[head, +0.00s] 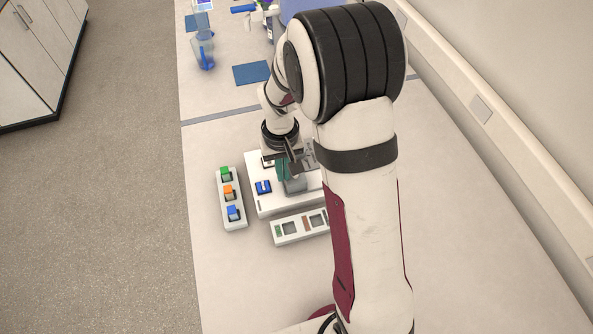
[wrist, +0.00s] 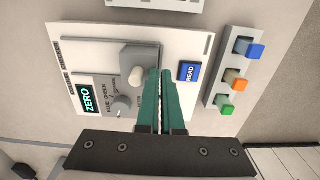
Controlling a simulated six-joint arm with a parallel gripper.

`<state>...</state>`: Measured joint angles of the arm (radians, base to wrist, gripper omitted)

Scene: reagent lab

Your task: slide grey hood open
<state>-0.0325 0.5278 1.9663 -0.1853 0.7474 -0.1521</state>
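A white instrument (head: 276,199) stands on the bench; it also shows in the wrist view (wrist: 190,42). On it is a grey hood (wrist: 142,58) with a pale rounded knob (wrist: 137,76); the hood also shows in the head view (head: 296,186), partly hidden by my arm. My gripper (wrist: 161,72) has green fingers drawn close together, with only a thin gap and nothing visible between them. Their tips appear over the hood's right side, just right of the knob. I cannot tell whether they touch it. My gripper also shows in the head view (head: 284,170).
Beside the hood are a grey dial (wrist: 122,104), a ZERO display (wrist: 87,98) and a blue READ button (wrist: 189,72). A white rack (head: 231,200) with blue, orange and green capped vials stands alongside. Another white holder (head: 292,226) lies in front. Bench left of the rack is clear.

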